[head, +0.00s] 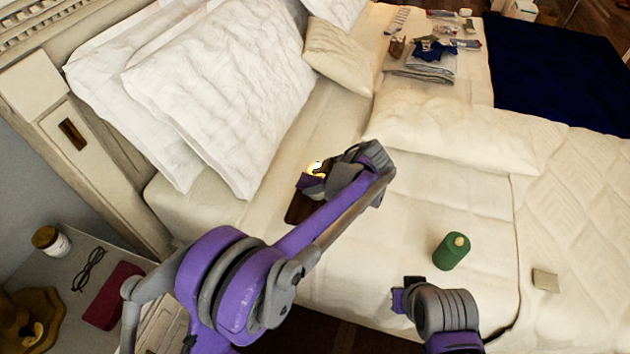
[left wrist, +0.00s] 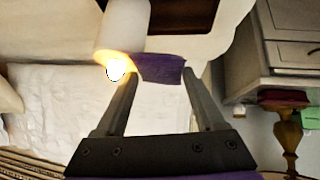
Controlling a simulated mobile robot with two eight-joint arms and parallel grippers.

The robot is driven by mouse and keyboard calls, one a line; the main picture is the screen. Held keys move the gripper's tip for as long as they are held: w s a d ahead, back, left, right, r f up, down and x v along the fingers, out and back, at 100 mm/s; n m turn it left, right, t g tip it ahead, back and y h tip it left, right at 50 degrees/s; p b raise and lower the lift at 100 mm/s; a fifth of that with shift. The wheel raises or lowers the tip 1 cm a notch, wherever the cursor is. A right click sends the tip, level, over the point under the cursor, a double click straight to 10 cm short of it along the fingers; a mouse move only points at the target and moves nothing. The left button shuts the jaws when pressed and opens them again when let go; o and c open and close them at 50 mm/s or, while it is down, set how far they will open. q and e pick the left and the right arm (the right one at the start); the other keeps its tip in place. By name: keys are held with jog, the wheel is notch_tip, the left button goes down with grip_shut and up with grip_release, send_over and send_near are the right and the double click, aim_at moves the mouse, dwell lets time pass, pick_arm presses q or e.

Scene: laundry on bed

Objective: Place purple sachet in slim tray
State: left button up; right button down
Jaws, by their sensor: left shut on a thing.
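The purple sachet (left wrist: 158,68) is between the fingertips of my left gripper (left wrist: 158,78) in the left wrist view. My left gripper (head: 314,182) is shut on it, and a bit of the purple sachet (head: 310,182) shows in the head view. A slim dark brown tray (head: 298,210) lies on the bed just below the gripper in the picture, partly hidden by my arm. It seems to show as a dark shape (left wrist: 182,12) at the top of the left wrist view. My right gripper (head: 402,294) is low in the head view; its jaw opening is unclear.
A white candle (left wrist: 125,24) with a bright glow is close beside the sachet. A green cylinder (head: 451,251) and a small beige block (head: 545,280) are on the bed to the right. Pillows (head: 222,85) stand behind. A nightstand (head: 70,265) is at lower left.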

pick_arm(q)
jog(key=shift+f, duration=0.15)
jog(key=shift+f, duration=0.4)
jog(key=o, duration=1.1)
jog(key=shift+c, duration=0.2)
jog(key=shift+r, duration=0.1)
jog(key=shift+r, duration=0.25)
jog(key=v, duration=1.2)
jog(key=shift+p, duration=0.35)
jog(key=shift+a+r, duration=0.1)
jog(key=shift+r, duration=0.05)
